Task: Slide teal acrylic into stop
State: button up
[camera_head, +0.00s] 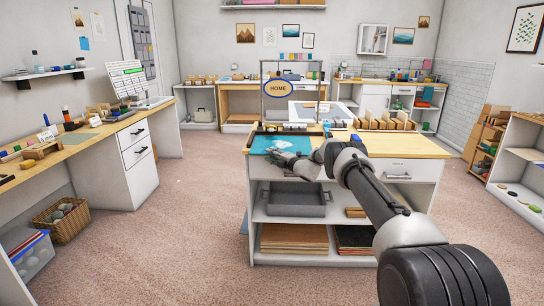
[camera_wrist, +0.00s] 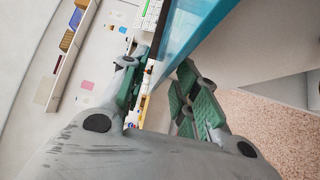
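The teal acrylic (camera_head: 262,142) lies flat on the wood-topped bench (camera_head: 415,149) in the head view, near its front left. A dark edging runs along its back and left side; I cannot tell which part is the stop. My gripper (camera_head: 274,153) is low at the sheet's front edge and covers part of it. In the wrist view the teal sheet (camera_wrist: 200,25) runs down from the top toward the gap between my fingers. My gripper (camera_wrist: 158,68) has its two green-padded fingers apart there. Whether either finger touches the sheet is hidden.
An oval HOME sign (camera_head: 278,88) stands behind the sheet. A wooden slotted rack (camera_head: 392,124) stands at the bench's back right. A grey bin (camera_head: 297,199) and stacked boards (camera_head: 294,239) fill the shelves below.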

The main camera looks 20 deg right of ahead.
jog(key=shift+s+r, duration=0.1)
dwell(0.4)
jog(key=s+a, duration=0.2)
jog(key=s, duration=0.6)
jog(key=shift+s+a, duration=0.2)
jog(key=shift+a, duration=0.2)
dwell(1.1)
